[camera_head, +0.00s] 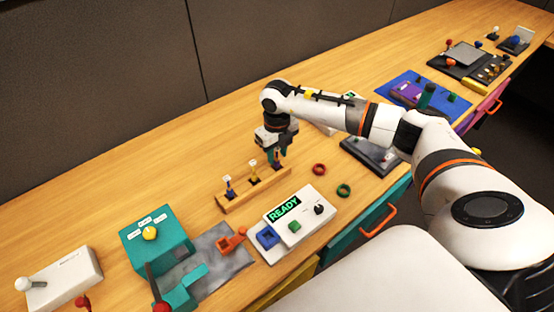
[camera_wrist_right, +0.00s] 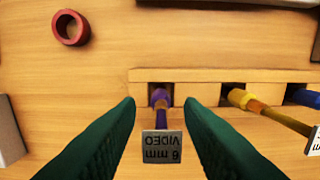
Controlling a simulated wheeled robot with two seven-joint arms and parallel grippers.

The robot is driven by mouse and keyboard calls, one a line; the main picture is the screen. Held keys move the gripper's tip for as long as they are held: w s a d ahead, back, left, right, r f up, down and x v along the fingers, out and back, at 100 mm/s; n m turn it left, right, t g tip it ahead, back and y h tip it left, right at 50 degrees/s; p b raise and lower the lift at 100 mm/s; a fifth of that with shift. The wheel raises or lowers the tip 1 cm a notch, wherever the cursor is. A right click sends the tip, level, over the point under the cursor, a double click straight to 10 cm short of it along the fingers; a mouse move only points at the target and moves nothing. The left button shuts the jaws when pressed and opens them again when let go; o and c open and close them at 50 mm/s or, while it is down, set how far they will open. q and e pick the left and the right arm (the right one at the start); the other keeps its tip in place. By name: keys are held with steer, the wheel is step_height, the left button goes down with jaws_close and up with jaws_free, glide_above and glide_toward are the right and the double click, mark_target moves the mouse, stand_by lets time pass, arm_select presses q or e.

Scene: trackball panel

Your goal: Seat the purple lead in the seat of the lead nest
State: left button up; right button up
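The purple lead (camera_wrist_right: 159,97) stands in a slot of a wooden rack (camera_wrist_right: 200,76), with a grey tag reading "6 mm VIDEO" at its near end. My right gripper (camera_wrist_right: 160,105) is open, its two green fingers on either side of the lead with gaps to both. In the head view my right gripper (camera_head: 277,160) is over the right end of the rack (camera_head: 232,204) and mostly hides the lead. A blue square holder with a recess (camera_head: 267,237) sits beside the white READY box; I cannot tell for sure that it is the lead nest. My left gripper is not in view.
Yellow (camera_head: 253,170) and blue (camera_head: 229,187) leads stand in the same rack. A red ring (camera_head: 319,169) and a green ring (camera_head: 343,190) lie to the right. The white READY box (camera_head: 303,213) is in front. A teal box (camera_head: 155,240) stands at left.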

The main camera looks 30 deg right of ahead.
steer(key=shift+f, duration=0.2)
jaws_close()
